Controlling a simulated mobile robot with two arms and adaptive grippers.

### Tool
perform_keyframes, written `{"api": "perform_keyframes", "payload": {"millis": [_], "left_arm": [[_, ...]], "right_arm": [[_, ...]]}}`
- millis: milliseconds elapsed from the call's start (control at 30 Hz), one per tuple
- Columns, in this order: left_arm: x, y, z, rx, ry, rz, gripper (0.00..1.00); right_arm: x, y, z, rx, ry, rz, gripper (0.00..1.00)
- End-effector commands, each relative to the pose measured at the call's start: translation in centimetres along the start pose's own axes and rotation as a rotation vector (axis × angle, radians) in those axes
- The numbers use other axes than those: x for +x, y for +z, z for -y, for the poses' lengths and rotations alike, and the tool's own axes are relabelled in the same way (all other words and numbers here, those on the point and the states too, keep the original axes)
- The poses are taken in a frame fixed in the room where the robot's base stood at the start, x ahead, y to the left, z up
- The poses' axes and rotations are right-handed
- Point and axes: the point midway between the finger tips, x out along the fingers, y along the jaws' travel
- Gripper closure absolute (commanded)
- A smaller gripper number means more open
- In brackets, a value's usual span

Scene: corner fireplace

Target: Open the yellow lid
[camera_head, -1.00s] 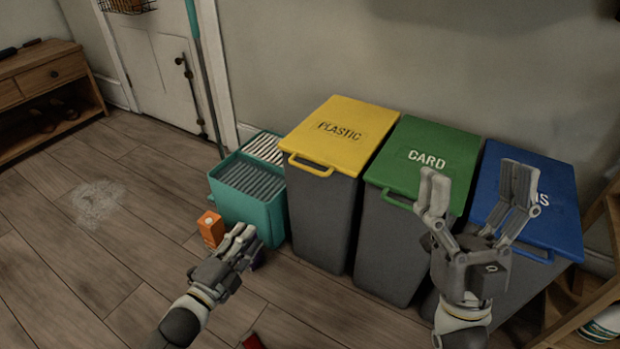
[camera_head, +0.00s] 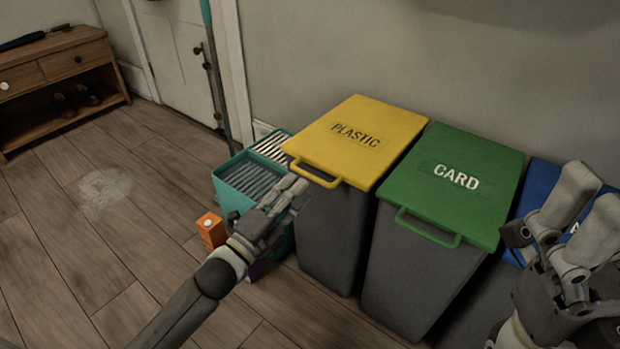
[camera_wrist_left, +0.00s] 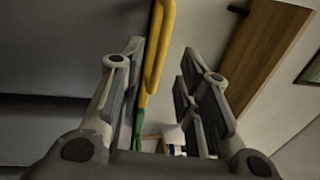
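The yellow lid (camera_head: 357,140), marked PLASTIC, lies closed on a dark grey bin (camera_head: 332,232). Its yellow handle (camera_head: 312,176) sticks out at the lid's front edge. My left gripper (camera_head: 288,188) is just below and in front of the handle, close to the bin's front left corner. In the left wrist view my left gripper (camera_wrist_left: 162,52) is open, and the yellow handle (camera_wrist_left: 160,40) shows between and beyond its fingertips. I cannot tell whether they touch. My right gripper (camera_head: 590,200) is open and empty in front of the blue lid (camera_head: 540,185).
A bin with a green CARD lid (camera_head: 455,180) stands right of the yellow one. A teal crate (camera_head: 235,190) stands to its left, partly behind my left arm. An orange carton (camera_head: 211,230) is on the floor.

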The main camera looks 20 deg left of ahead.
Motion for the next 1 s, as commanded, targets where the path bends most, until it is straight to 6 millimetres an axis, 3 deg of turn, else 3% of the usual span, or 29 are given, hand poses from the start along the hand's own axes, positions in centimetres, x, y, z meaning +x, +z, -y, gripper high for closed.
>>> {"api": "perform_keyframes", "payload": {"millis": [300,767,1000], "left_arm": [[4.4,0.0,-0.1,-0.001,-0.002,0.000,0.69],[5.6,0.0,0.0,-0.001,0.001,0.000,0.69],[5.6,0.0,0.0,-0.002,0.001,0.000,0.96]], "right_arm": [[0.6,-0.3,0.2,-0.006,-0.018,-0.046,0.18],[0.9,-0.3,0.2,-0.008,-0.024,-0.054,0.18],[0.9,-0.3,0.2,-0.007,-0.023,-0.055,0.18]]}}
